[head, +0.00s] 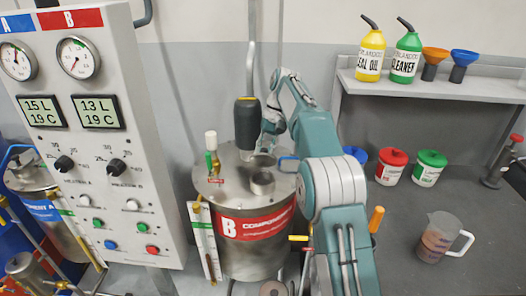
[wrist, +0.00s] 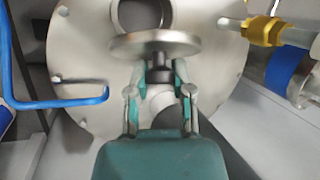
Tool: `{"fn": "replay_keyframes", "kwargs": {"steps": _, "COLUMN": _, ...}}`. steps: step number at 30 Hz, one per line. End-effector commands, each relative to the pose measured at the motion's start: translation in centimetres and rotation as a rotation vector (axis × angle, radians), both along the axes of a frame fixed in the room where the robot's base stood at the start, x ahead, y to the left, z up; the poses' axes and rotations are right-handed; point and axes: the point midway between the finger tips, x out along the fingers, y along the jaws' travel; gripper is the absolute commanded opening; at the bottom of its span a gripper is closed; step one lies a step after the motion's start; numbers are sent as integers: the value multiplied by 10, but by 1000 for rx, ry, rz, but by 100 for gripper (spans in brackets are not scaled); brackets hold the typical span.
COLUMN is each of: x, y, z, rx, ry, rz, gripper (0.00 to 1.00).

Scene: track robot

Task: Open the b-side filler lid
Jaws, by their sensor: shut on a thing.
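The b-side tank (head: 235,262) is a steel drum with a red "B COMPONENT" label, left of my arm. Its short round filler neck (head: 262,186) stands on the top, its opening showing. The filler lid (wrist: 153,44) is a grey metal disc, tilted up beside the opening (wrist: 140,14) in the wrist view, uncovering at least part of it. My gripper (wrist: 161,76) is shut on the lid's knob, on the near side of the disc. In the head view my gripper (head: 266,146) is just above the tank top, small and partly hidden.
A blue bent handle (wrist: 60,103) is left of my gripper in the wrist view. A brass fitting (wrist: 265,30) is at upper right. A dark cylinder (head: 247,122) stands close by on the tank. The control panel (head: 105,150) is left; the grey bench (head: 400,250) is right.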

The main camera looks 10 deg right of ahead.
Motion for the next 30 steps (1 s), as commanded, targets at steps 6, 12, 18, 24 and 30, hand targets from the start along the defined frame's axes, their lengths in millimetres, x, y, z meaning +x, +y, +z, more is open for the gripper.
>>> {"fn": "replay_keyframes", "kwargs": {"steps": 6, "x": 1, "y": 1, "z": -1, "rx": 6, "ry": 20, "rz": 0, "gripper": 0}}
{"fn": "replay_keyframes", "kwargs": {"steps": 12, "x": 1, "y": 0, "z": 0, "rx": 6, "ry": 23, "rz": 0, "gripper": 0}}
{"fn": "replay_keyframes", "kwargs": {"steps": 18, "x": 1, "y": 1, "z": 0, "rx": 6, "ry": 22, "rz": 0, "gripper": 0}}
{"fn": "replay_keyframes", "kwargs": {"steps": 24, "x": 1, "y": 1, "z": 0, "rx": 6, "ry": 23, "rz": 0, "gripper": 66}}
{"fn": "replay_keyframes", "kwargs": {"steps": 30, "x": 1, "y": 1, "z": 0, "rx": 6, "ry": 23, "rz": 0, "gripper": 66}}
